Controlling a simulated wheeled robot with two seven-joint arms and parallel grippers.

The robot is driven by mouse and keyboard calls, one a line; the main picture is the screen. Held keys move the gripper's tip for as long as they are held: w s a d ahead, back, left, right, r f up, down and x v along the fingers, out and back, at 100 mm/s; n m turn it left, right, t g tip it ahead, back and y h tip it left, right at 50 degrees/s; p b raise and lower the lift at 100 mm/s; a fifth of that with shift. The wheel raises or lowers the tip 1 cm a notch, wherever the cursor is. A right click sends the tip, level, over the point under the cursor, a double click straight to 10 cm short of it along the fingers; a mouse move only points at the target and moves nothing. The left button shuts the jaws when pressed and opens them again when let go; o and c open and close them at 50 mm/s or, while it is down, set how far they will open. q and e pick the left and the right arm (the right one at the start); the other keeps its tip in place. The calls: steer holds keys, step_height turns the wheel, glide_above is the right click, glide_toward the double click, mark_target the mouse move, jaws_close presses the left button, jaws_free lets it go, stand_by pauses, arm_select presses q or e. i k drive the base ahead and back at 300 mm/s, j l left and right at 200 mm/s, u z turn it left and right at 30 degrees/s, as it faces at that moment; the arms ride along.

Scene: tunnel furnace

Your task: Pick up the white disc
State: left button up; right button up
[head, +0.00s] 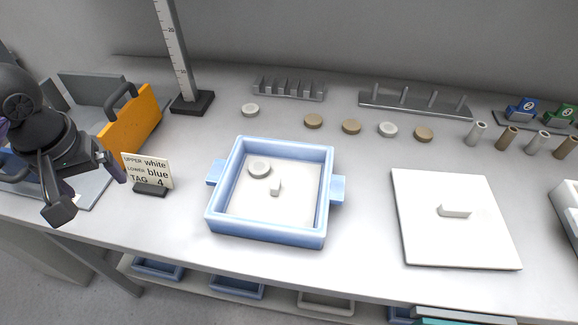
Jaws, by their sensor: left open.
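One white disc (259,168) lies inside the blue square tray (214,219), left of a small pale block (276,186). A second white disc (250,110) lies on the table behind the tray. A third white disc (388,129) lies in the back row between tan discs. My left gripper (88,188) is at the far left with its fingers spread apart and nothing between them. It is left of the tray and apart from all the discs. My right gripper is not in view.
A sign (147,171) reading "UPPER white, LOWER blue, TAG 4" stands between my left gripper and the tray. An orange-sided bin (135,122) and an upright ruler (177,50) stand behind. A white lid-like plate (455,245) with a handle lies right. Table between tray and plate is clear.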

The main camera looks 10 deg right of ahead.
mark_target(250, 110)
steer(key=i+j+z, duration=0.15)
steer(key=j+z, duration=0.15)
steer(key=z, duration=0.2)
steer(key=i+j+z, duration=0.1)
steer(key=j+z, duration=0.7)
steer(key=z, duration=0.2)
steer(key=i, duration=0.05)
